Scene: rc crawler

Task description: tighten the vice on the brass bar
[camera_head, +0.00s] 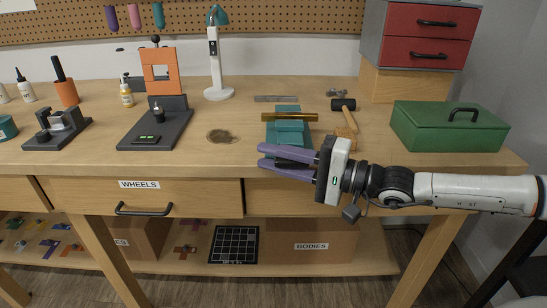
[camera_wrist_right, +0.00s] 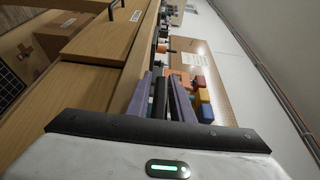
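The teal vice (camera_head: 287,131) stands at the front edge of the workbench in the head view. The brass bar (camera_head: 290,117) lies level across its top, reaching past it on both sides. My right gripper (camera_head: 262,157) comes in from the right, in front of the vice and over the bench's front edge. Its two purple fingers point left and are apart. A dark piece shows between them; I cannot tell whether it is part of the vice or touches them. The fingers also show in the wrist view (camera_wrist_right: 161,85). They hide the vice's lower front. My left gripper is out of view.
A wooden-handled hammer (camera_head: 345,108) lies right of the vice, and a green toolbox (camera_head: 447,128) stands farther right. A round brown dish (camera_head: 221,136) and an orange press (camera_head: 160,66) on a dark base are to the left. The WHEELS drawer (camera_head: 180,197) is below.

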